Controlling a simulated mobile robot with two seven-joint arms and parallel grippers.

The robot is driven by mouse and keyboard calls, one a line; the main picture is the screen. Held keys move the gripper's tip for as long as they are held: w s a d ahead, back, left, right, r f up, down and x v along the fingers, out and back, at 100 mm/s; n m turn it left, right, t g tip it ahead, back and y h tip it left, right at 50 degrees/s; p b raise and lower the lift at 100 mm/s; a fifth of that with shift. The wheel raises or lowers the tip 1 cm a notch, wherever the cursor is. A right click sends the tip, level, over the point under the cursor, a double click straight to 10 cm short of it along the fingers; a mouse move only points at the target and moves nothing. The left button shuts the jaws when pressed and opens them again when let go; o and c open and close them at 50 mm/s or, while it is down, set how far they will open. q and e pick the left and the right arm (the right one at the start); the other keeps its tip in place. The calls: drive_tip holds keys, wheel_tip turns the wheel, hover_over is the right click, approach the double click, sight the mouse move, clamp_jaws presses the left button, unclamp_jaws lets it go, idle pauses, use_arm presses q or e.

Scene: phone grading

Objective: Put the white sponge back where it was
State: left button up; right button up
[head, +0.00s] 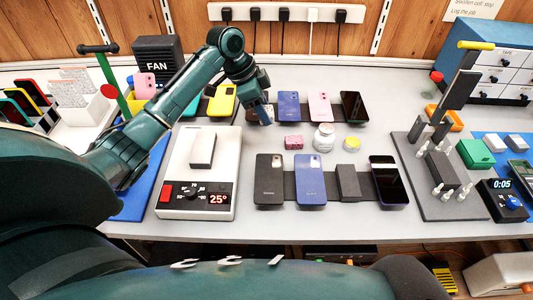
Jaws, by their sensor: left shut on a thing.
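My left gripper (263,111) reaches over the back row of phones, between a yellow phone (222,99) and a blue phone (289,107). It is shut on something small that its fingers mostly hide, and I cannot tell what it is. I cannot pick out the white sponge with certainty. My right gripper is not in view.
A white heating plate (172,186) with a grey block stands left of the front row of phones. A grey fixture (429,203) stands at the right.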

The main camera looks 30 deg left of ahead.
sight(268, 145)
use_arm(q)
drive_tip(key=shift+w+a+f+m, duration=0.25)
drive_tip(key=shift+w+f+m, duration=0.1)
drive_tip(key=shift+f, duration=0.15)
drive_tip(key=shift+w+f, duration=0.1)
drive_tip(key=shift+f, duration=0.25)
wheel_tip(268, 145, down, 9)
drive_tip(key=shift+a+f+b, duration=0.1)
drive_tip(key=shift+f+b, duration=0.1)
drive_tip(key=shift+b, duration=0.25)
drive_tip(key=o, duration=0.9)
drive_tip(key=shift+f, duration=0.15)
drive_tip(key=v, duration=0.8)
drive_tip(key=p+v, duration=0.1)
drive_tip(key=v, duration=0.3)
drive_tip(key=shift+w+r, duration=0.2)
drive_tip(key=shift+r, duration=0.05)
